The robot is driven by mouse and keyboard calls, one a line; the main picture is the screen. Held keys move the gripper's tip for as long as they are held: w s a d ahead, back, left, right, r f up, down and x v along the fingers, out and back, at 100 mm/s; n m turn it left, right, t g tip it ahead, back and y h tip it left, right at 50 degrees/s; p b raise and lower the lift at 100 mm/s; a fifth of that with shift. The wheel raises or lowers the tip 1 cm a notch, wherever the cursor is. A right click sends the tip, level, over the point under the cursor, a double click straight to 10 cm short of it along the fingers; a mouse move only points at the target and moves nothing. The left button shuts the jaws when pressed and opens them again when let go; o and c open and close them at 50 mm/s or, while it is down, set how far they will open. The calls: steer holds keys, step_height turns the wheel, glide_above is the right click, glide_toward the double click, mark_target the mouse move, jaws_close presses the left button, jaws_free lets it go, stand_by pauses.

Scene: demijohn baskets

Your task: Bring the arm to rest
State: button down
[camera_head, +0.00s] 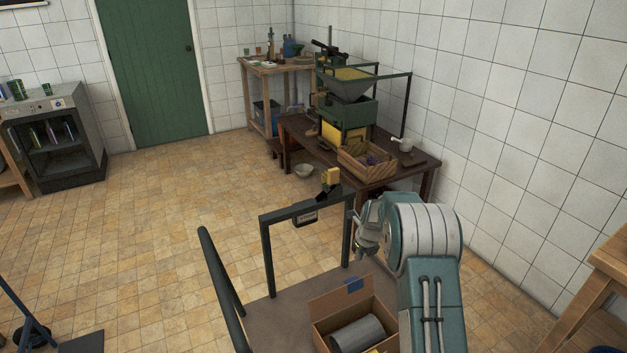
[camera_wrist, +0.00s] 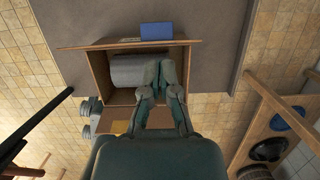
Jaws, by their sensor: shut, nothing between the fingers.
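My gripper (camera_head: 366,243) is at the end of my raised, folded arm, above the flat cart in the head view. In the wrist view my gripper (camera_wrist: 161,88) has its fingers shut with nothing between them. It is seen over an open cardboard box (camera_wrist: 98,77), and the gap in height cannot be told. The box (camera_head: 323,313) also shows in the head view, standing on the cart (camera_head: 268,313). A grey cylinder (camera_head: 357,335) lies in the box. My gripper hides part of the cylinder (camera_wrist: 128,72) in the wrist view.
The cart has a dark rail (camera_head: 222,290) and an upright frame (camera_head: 266,247). A low wooden table (camera_head: 425,162) with a slatted crate (camera_head: 350,166) stands ahead along the right wall. A wooden table (camera_head: 610,262) is at the right edge.

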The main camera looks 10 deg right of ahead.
steer(key=s+a+r+n, duration=0.2)
steer(key=s+r+n, duration=0.3)
steer(key=r, duration=0.3)
steer(key=s+a+r+n+t, duration=0.1)
steer(key=s+a+r+n, duration=0.2)
steer(key=s+r+n, duration=0.35)
steer(key=s+a+r+n, duration=0.2)
steer(key=s+r+n, duration=0.1)
steer(key=r, duration=0.6)
steer(key=s+a+r+n+t, duration=0.1)
steer(key=s+a+r+n, duration=0.1)
steer(key=s+n, duration=0.7)
steer(key=s+a+r+n+t+h, duration=0.1)
steer(key=s+a+r+n, duration=0.1)
steer(key=s+n, duration=0.7)
steer(key=s, duration=0.8)
steer(key=shift+s+r, duration=0.2)
steer(key=shift+s, duration=0.05)
